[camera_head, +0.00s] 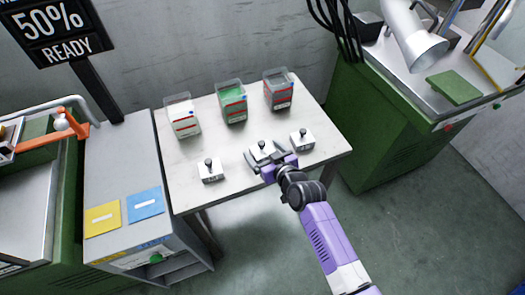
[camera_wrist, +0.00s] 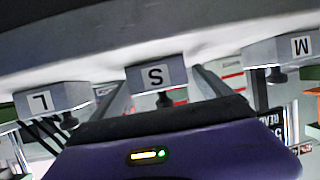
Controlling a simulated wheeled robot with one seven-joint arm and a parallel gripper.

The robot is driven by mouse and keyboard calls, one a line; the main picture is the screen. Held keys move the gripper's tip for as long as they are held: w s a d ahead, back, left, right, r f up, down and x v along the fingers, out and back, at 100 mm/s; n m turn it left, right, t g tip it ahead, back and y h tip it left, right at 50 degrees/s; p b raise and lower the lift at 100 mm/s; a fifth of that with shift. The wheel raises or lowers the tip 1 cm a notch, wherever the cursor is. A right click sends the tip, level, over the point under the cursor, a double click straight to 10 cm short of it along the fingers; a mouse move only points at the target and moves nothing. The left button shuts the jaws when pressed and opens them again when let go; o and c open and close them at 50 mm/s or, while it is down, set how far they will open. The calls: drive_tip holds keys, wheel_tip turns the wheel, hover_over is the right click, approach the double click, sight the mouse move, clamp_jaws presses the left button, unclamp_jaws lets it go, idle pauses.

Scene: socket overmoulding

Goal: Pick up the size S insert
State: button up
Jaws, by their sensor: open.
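The size S insert (camera_head: 262,147) is a pale block with a dark round knob on top, the middle one of three in a row on the white table. In the wrist view, which is upside down, its S label (camera_wrist: 156,76) is near the centre and its knob points down. My gripper (camera_head: 266,160) is open at this insert. In the wrist view the dark fingers of my gripper (camera_wrist: 160,92) reach forward on either side of the knob. I cannot tell whether they touch it.
The L insert (camera_wrist: 50,98) and M insert (camera_wrist: 283,47) flank it in the wrist view. Three clear bins, white (camera_head: 184,118), green (camera_head: 232,104) and grey (camera_head: 279,91), stand along the table's back. A green cabinet (camera_head: 375,130) stands to the right.

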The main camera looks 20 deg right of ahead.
drive_tip(key=shift+w+f, duration=0.1)
drive_tip(key=shift+w, duration=0.25)
clamp_jaws()
idle(0.3)
drive_tip(key=shift+r, duration=0.25)
